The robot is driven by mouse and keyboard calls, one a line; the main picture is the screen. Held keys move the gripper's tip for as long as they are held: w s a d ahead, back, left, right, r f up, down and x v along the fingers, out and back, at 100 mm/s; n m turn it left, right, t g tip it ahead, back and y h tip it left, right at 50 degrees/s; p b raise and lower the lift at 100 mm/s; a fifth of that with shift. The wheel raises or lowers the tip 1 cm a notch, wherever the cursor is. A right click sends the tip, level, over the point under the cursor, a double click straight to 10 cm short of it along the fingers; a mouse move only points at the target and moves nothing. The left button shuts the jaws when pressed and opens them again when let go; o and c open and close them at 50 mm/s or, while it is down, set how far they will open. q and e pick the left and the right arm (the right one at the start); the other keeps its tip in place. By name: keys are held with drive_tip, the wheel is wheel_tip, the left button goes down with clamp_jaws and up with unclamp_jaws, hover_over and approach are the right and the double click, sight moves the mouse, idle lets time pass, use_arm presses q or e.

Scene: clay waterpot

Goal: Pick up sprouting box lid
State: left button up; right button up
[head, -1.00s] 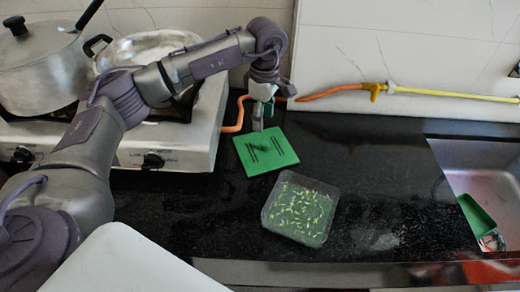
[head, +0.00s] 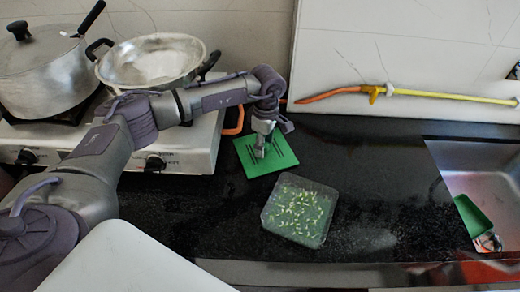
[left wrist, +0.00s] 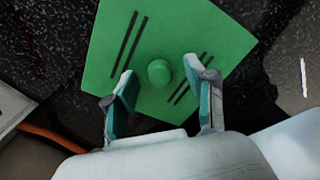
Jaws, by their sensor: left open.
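The sprouting box lid (head: 284,157) is a flat green square with dark slots. It lies on the black counter between the stove and the clear box. In the left wrist view the lid (left wrist: 180,40) shows a round green knob (left wrist: 159,73) in its middle. My left gripper (head: 261,152) is over the lid, pointing down. In the left wrist view the left gripper (left wrist: 163,95) is open, with one finger on each side of the knob and nothing between the pads. The clear sprouting box (head: 300,210) with green sprouts stands in front of the lid. My right gripper is not in view.
A stove (head: 195,150) with a lidded pot (head: 45,80) and a metal pan (head: 152,62) stands at the left. A sink (head: 485,185) at the right holds a green container (head: 473,216). The counter (head: 385,180) between box and sink is clear.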

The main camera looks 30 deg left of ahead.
use_arm(q)
clamp_jaws()
